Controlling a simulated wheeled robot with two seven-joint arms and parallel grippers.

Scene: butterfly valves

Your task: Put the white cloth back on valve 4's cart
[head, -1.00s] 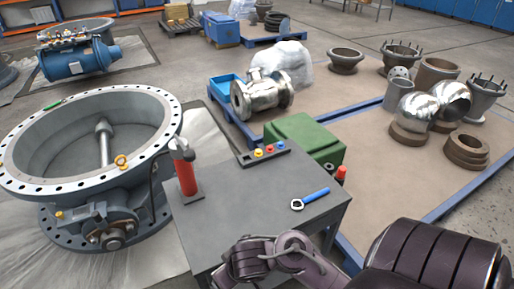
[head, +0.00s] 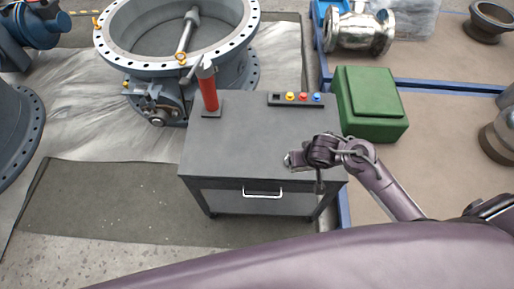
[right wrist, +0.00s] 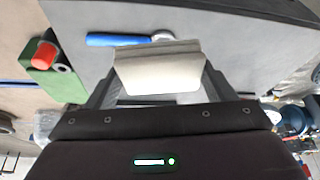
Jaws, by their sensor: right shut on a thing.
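The white cloth (right wrist: 158,70) is a folded pad between the two fingers of my right gripper (right wrist: 158,84) in the right wrist view. The fingers are shut on it. In the head view my right gripper (head: 299,160) is over the right part of the grey cart top (head: 240,140); the cloth cannot be made out there. The cart stands in front of a large flanged valve (head: 180,75). I cannot read a valve number. In the right wrist view the cart top (right wrist: 225,35) lies beyond the cloth. My left gripper is not in view.
A blue-handled tool (right wrist: 118,40) lies on the cart top near the cloth. A green box (head: 370,103) is right of the cart. The left and middle cart top is clear.

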